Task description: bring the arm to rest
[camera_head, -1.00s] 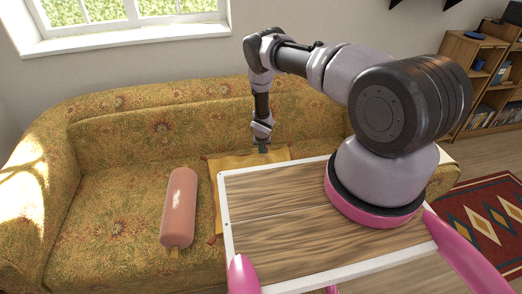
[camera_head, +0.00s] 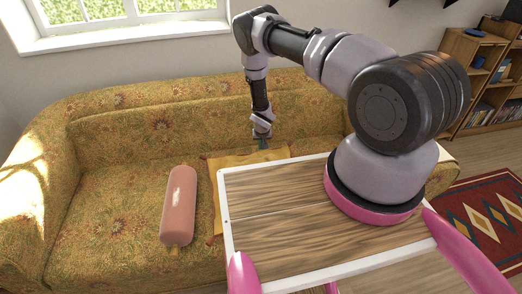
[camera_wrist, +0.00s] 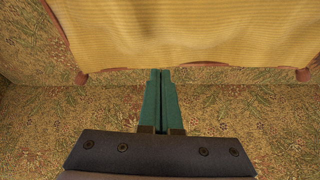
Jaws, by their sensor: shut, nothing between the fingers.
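My arm reaches up and over from my wooden-topped base toward the sofa in the head view. My gripper (camera_head: 262,145) hangs at its end, pointing down, in front of the sofa's backrest and over the far edge of a yellow cushion. In the wrist view my gripper (camera_wrist: 161,75) shows its two green fingers pressed together with nothing between them. The yellow cushion (camera_wrist: 200,30) lies just beyond the fingertips there. I cannot tell whether the fingers touch anything.
A floral sofa (camera_head: 110,190) fills the left and middle. A pink bolster (camera_head: 179,205) and the yellow cushion (camera_head: 228,162) lie on its seat. A window (camera_head: 110,12) is behind. Shelves (camera_head: 485,75) and a red patterned rug (camera_head: 485,215) are at the right.

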